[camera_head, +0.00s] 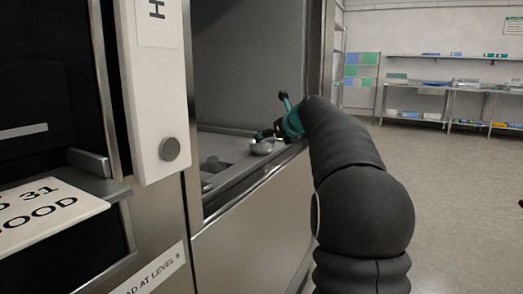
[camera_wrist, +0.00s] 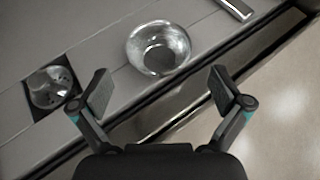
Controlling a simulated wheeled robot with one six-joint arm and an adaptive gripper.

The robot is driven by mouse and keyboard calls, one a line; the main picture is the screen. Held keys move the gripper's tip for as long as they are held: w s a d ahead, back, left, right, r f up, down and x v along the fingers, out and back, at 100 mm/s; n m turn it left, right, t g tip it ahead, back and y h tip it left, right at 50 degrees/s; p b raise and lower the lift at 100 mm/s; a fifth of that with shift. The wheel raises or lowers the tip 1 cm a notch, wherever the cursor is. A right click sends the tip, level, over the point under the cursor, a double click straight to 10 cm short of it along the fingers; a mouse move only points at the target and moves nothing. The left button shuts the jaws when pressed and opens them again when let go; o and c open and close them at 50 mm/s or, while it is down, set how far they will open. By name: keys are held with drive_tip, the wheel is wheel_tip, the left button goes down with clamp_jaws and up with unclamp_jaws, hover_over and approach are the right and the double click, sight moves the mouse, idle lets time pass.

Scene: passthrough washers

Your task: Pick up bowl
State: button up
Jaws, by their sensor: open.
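A shiny metal bowl (camera_wrist: 158,47) sits upright on the grey ledge of the washer opening in the wrist view. In the head view the bowl (camera_head: 262,148) shows small, partly covered by my gripper (camera_head: 268,134). My gripper (camera_wrist: 163,92) is open and empty in the wrist view. Its two fingers are spread, with the bowl just beyond the fingertips and roughly centred between them. The fingers do not appear to touch the bowl.
A metal fitting in a dark recess (camera_wrist: 50,88) lies left of the bowl. A metal bar (camera_wrist: 236,9) lies at upper right. The washer's front edge (camera_head: 255,195) drops to open floor (camera_head: 450,200). A white panel (camera_head: 158,90) stands left of the opening; shelves (camera_head: 450,90) stand far back.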

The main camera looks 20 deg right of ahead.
sight(262, 143)
drive_tip(key=shift+x, duration=3.95)
drive_tip(key=shift+a+r, duration=0.1)
drive_tip(key=c, duration=0.9)
